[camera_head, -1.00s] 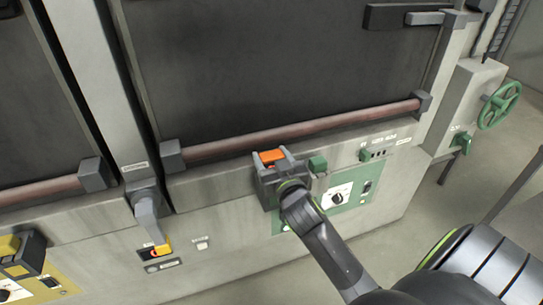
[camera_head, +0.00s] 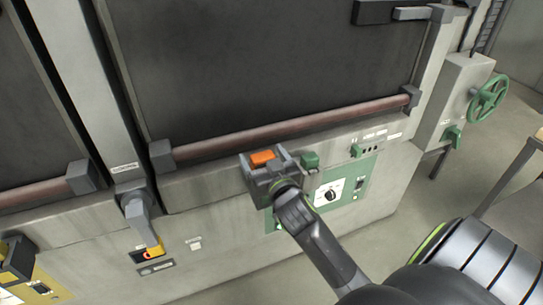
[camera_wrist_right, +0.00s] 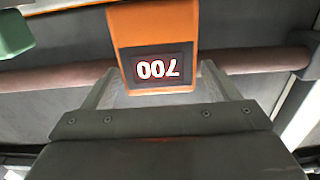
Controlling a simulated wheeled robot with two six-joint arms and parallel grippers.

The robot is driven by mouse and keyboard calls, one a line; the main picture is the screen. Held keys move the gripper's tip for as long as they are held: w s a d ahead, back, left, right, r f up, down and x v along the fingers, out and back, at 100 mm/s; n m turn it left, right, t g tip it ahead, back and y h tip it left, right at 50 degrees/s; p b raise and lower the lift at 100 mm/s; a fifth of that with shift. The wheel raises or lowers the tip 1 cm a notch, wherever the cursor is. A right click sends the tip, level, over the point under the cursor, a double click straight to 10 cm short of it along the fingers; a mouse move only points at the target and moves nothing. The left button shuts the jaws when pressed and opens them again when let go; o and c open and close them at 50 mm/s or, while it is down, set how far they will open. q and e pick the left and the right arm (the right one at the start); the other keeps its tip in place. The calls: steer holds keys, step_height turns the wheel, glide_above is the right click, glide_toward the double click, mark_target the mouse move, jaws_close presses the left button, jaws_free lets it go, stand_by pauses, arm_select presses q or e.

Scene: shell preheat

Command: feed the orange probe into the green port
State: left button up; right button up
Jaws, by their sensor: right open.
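The orange probe (camera_head: 262,157) is a small block at the front ledge of the large dark-doored unit. In the right wrist view it (camera_wrist_right: 155,25) hangs in from the top, with a small display of red-and-white digits facing the camera. My right gripper (camera_head: 264,160) is open, one finger on each side of the probe; its fingers (camera_wrist_right: 158,82) show gaps beside the orange body. The probe's far end is hidden. A green block (camera_head: 310,160) sits just right of the gripper, also at the wrist view's left edge (camera_wrist_right: 12,33). I cannot make out a port opening. My left gripper is not in view.
A reddish bar (camera_head: 290,135) runs along the door's bottom, just behind the gripper. A green panel with a knob (camera_head: 329,195) is below right. A grey lever with a yellow end (camera_head: 140,215) is left. A green handwheel (camera_head: 488,98) is far right.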

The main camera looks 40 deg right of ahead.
steer(key=b+v, duration=0.1)
steer(key=v, duration=1.6)
steer(key=shift+a, duration=0.1)
step_height(320, 180, down, 38)
steer(key=s+a+n+g+y, duration=0.1)
steer(key=s+n+g+y, duration=0.15)
steer(key=g, duration=0.55)
steer(key=s+d+f+g, duration=0.1)
steer(key=s+f+g, duration=0.3)
steer(key=s+f, duration=0.6)
steer(key=s+d+f+g, duration=0.1)
steer(key=s+f+g, duration=0.3)
steer(key=s+f, duration=0.7)
steer(key=s, duration=0.5)
steer(key=shift+d+f, duration=0.15)
steer(key=shift+d, duration=0.2)
steer(key=shift+y, duration=0.25)
